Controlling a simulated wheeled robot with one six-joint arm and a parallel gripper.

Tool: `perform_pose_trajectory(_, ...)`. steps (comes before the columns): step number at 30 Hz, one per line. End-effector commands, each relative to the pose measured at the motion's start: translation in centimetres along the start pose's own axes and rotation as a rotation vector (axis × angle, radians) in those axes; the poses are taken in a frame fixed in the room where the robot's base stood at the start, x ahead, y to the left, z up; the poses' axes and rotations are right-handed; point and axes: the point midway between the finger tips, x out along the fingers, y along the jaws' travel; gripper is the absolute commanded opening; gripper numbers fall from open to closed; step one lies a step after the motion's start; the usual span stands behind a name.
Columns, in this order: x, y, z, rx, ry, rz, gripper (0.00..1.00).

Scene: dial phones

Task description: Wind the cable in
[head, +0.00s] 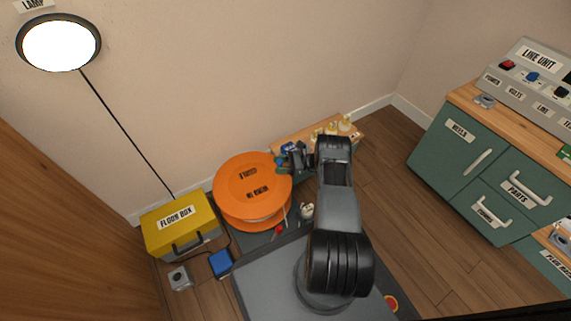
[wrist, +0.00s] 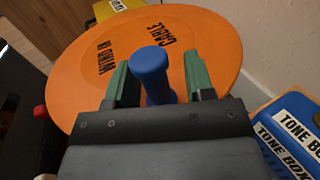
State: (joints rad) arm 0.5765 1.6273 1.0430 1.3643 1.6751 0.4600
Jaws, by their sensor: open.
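The orange cable reel (head: 238,185) stands on a dark surface in the head view, its flat top flange facing up with black lettering. The flange also fills much of the wrist view (wrist: 205,35). A blue crank handle (wrist: 151,62) with a rounded top stands up near the flange's edge. My gripper (wrist: 158,80) is open, with one green finger on each side of the handle and visible gaps between. In the head view my gripper (head: 283,161) is at the reel's right edge. The handle's foot is hidden by my gripper.
A yellow floor box (head: 180,226) and a blue block (head: 221,263) are left of the reel. A blue tone box (wrist: 288,135) is close on the right in the wrist view. A wooden shelf (head: 345,124) with small pale items is behind my arm. Green cabinets stand at right.

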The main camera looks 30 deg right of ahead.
Motion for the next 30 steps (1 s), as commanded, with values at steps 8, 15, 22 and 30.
perform_pose_trajectory(8, -4.2, -0.1, 0.0, -0.002, 0.0, -0.008, 0.49)
perform_pose_trajectory(15, -9.2, 0.0, -0.1, -0.003, 0.001, -0.007, 0.49)
perform_pose_trajectory(22, -12.4, 0.0, -0.1, -0.002, 0.0, -0.005, 0.49)
perform_pose_trajectory(30, -13.8, 0.0, 0.0, -0.001, 0.0, -0.003, 0.49)
